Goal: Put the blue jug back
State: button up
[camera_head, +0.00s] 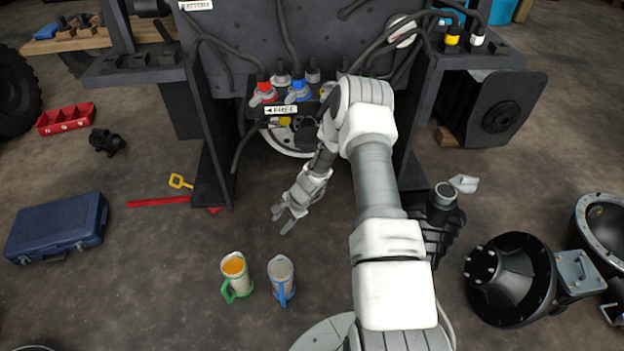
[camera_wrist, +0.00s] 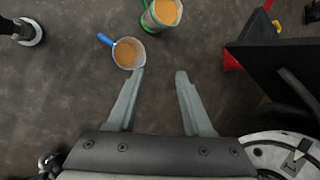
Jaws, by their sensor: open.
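The blue jug (camera_head: 281,277), a clear measuring jug with a blue handle, stands upright on the floor in the head view. In the wrist view the blue jug (camera_wrist: 128,54) shows from above, with orange-brown liquid inside and its handle pointing up-left. The jug with the green handle (camera_head: 235,272) holds orange liquid and stands just left of it; it also shows at the top of the wrist view (camera_wrist: 162,14). My gripper (camera_head: 283,219) is open and empty, above the floor and behind the blue jug. In the wrist view the jug lies just beyond my left fingertip (camera_wrist: 160,74), not between the fingers.
The dark forklift frame (camera_head: 300,40) with hoses and red and blue valves stands behind my arm. A blue toolbox (camera_head: 57,228) and a red tray (camera_head: 66,119) lie left. Black machine parts (camera_head: 510,280) lie right.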

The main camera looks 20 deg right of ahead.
jog(key=s+a+r+n, duration=0.1)
jog(key=r+n, duration=0.2)
jog(key=r, duration=0.8)
jog(key=s+a+r+n+h, duration=0.1)
jog(key=s+r+n, duration=0.15)
jog(key=r, duration=0.85)
jog(key=s+a+r+n, duration=0.1)
jog(key=a+r+n, duration=0.15)
jog(key=r, duration=0.85)
jog(key=s+r+n+t+h, duration=0.2)
jog(key=s+r+n, duration=0.3)
jog(key=s+r, duration=0.8)
jog(key=s+d+r+n+t+h, duration=0.1)
jog(key=s+d+r+n, duration=0.15)
jog(key=s, duration=0.95)
notch_tip(320, 180, up, 23)
jog(key=p, duration=2.2)
jog(key=shift+a+f, duration=0.15)
jog(key=shift+f, duration=0.05)
jog(key=shift+d, duration=0.2)
